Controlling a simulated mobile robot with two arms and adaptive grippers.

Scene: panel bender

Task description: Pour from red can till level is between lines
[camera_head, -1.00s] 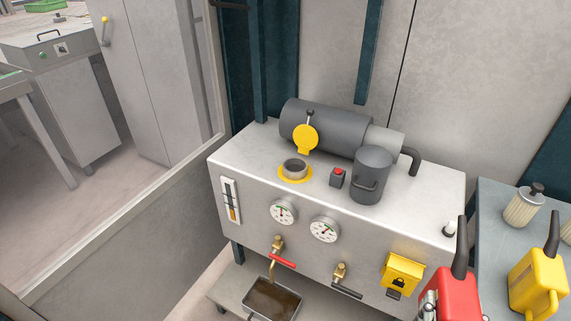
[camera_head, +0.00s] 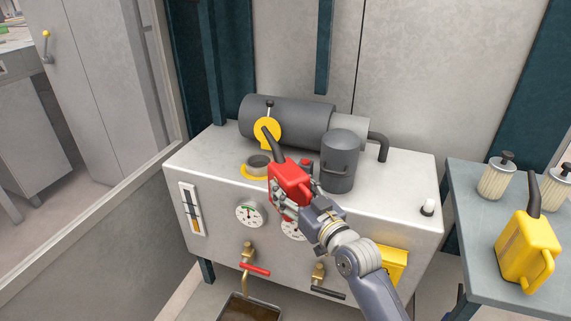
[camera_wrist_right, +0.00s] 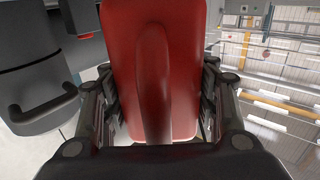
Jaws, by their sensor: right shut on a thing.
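The red can (camera_head: 288,181) is in my right gripper (camera_head: 298,206), held above the tank top just right of the filler neck (camera_head: 258,166). Its dark spout points up and left, in front of the yellow cap (camera_head: 267,131), and looks apart from the neck. The can looks close to upright. In the right wrist view the gripper's fingers (camera_wrist_right: 158,95) close around the handle side of the red can (camera_wrist_right: 120,35). The level gauge (camera_head: 192,209) is on the tank's front left; its amber column shows, but the exact level is too small to read. My left gripper is not in view.
A dark grey cylinder (camera_head: 338,163) stands right of the can, with a motor (camera_head: 288,120) behind. Pressure gauges, a red-handled valve (camera_head: 254,268) and a drain tray (camera_head: 238,309) are at the front. A yellow can (camera_head: 525,250) stands on the side table (camera_head: 478,240).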

